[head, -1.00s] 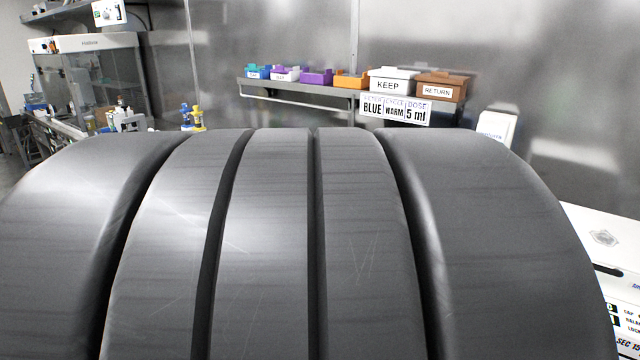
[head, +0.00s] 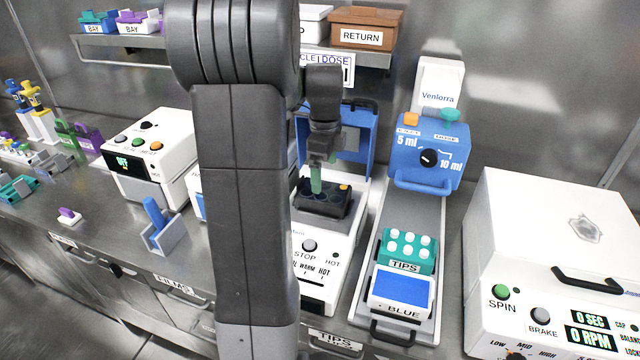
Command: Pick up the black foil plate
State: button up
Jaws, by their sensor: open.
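A dark, low plate-like block (head: 330,209), which looks like the black foil plate, sits on the top of a white machine (head: 334,243). It has round marks on top and a small orange spot at its right. The machine's blue lid (head: 361,140) stands raised behind it. My gripper (head: 316,188) points down just above the block, and its green-tinted fingertips overlap the block's back part. I cannot tell whether they touch it. The jaws are open. My arm hides the left side of the machine.
To the right stand a blue dosing unit (head: 430,150), a teal tips rack (head: 408,251), a BLUE-labelled tray (head: 401,291) and a white centrifuge (head: 530,230). To the left are a white machine with buttons (head: 150,160) and a blue-handled holder (head: 160,226). A bin shelf (head: 120,43) hangs behind.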

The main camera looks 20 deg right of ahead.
aim_at(324, 191)
notch_tip(324, 191, down, 7)
jog(key=shift+s+a, duration=0.1)
jog(key=shift+s, duration=0.05)
jog(key=c, duration=1.1)
jog(key=shift+r, duration=0.1)
